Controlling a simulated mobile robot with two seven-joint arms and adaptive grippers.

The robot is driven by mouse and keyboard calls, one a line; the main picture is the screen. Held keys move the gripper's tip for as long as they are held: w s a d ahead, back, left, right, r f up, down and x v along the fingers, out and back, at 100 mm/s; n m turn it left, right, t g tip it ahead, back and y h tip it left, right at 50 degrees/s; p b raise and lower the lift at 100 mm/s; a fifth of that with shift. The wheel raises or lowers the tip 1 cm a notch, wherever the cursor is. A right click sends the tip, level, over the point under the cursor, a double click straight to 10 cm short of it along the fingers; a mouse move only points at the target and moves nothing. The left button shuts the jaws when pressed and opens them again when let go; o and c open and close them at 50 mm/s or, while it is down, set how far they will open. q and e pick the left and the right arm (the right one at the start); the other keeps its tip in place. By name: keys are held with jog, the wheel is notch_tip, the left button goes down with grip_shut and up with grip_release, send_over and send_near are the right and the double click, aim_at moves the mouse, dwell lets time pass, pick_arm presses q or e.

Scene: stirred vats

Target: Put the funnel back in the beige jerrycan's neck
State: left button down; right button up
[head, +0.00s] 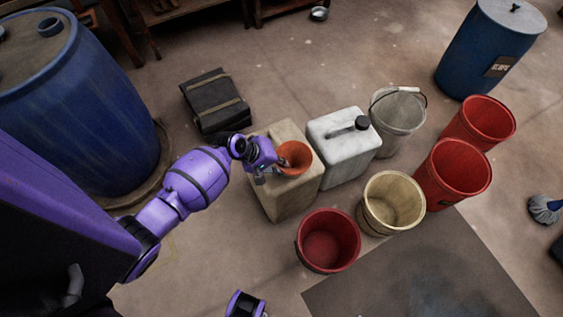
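The orange funnel (296,156) is over the top of the beige jerrycan (291,196), its wide mouth facing up. Its lower end and the jerrycan's neck are hidden, so I cannot tell whether the spout is in the neck. My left gripper (274,170) is at the funnel's left side, right above the jerrycan's top. Its fingers are small and partly overlap the funnel's edge. I cannot tell whether they grip it.
A white jerrycan (343,150) with a dark cap stands close on the right. A black case (215,101) lies behind. Blue drums (75,110) stand left and back right.

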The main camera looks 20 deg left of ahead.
pick_arm(q)
jog(key=shift+f, duration=0.4)
jog(key=c, duration=1.9)
grip_release()
jog(key=shift+o, duration=0.2)
jog(key=v, duration=1.2)
jog(key=shift+w, duration=0.1)
